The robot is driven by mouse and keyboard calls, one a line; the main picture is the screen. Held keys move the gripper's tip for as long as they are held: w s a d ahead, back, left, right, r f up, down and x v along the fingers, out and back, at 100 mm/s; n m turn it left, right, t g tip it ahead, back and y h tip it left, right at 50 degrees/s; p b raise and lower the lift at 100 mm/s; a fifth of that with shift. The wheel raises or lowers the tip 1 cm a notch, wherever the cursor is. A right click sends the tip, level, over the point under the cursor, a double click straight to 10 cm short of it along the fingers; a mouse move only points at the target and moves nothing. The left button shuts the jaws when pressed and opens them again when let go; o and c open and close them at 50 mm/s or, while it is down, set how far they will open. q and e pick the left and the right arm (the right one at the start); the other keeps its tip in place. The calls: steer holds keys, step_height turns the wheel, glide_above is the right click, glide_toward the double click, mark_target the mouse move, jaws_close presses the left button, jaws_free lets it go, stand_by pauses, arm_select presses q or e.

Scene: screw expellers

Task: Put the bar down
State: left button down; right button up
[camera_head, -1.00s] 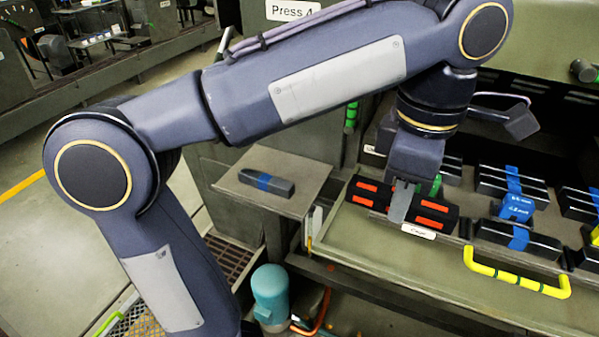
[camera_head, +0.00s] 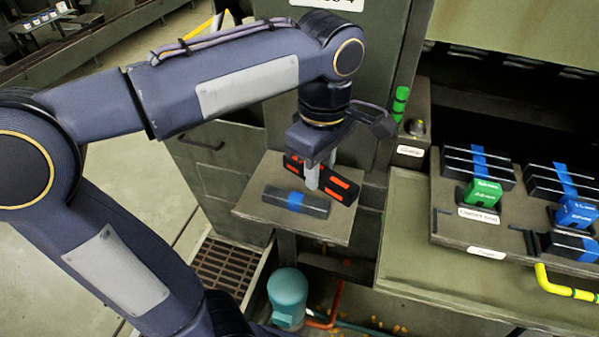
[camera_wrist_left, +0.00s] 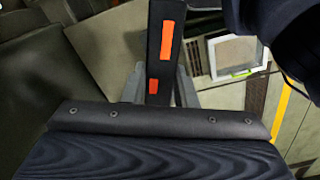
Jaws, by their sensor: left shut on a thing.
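A black bar with orange patches (camera_head: 340,186) is in my left gripper (camera_head: 314,178), above or at the small grey side shelf (camera_head: 255,213). The gripper is shut around the bar's middle; the fingers hide part of it. In the left wrist view the bar (camera_wrist_left: 165,45) stands between the two fingers (camera_wrist_left: 158,85). I cannot tell whether the bar touches the shelf. A dark bar with a blue band (camera_head: 312,204) lies on the shelf, just in front of the held bar. My right gripper is not in view.
A tray (camera_head: 450,225) at the right holds several dark bars with blue bands, a green block (camera_head: 483,193) and a blue block (camera_head: 577,213). A yellow handle (camera_head: 560,287) sticks out at its front. A teal motor (camera_head: 288,290) stands below the shelf.

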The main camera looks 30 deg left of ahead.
arm_select(q)
steer(key=w+a+f, duration=0.2)
steer(key=w+a, duration=0.1)
glide_above(304, 185)
steer(key=f, duration=0.5)
steer(key=shift+s+d, duration=0.15)
steer(key=shift+d, duration=0.05)
steer(key=shift+w+a+f, duration=0.1)
steer(key=shift+f, duration=0.85)
steer(key=shift+w+a+f, duration=0.1)
steer(key=shift+f, duration=0.8)
steer(key=shift+f, duration=0.15)
steer(key=c, duration=1.2)
jaws_free()
steer(key=shift+o, duration=0.2)
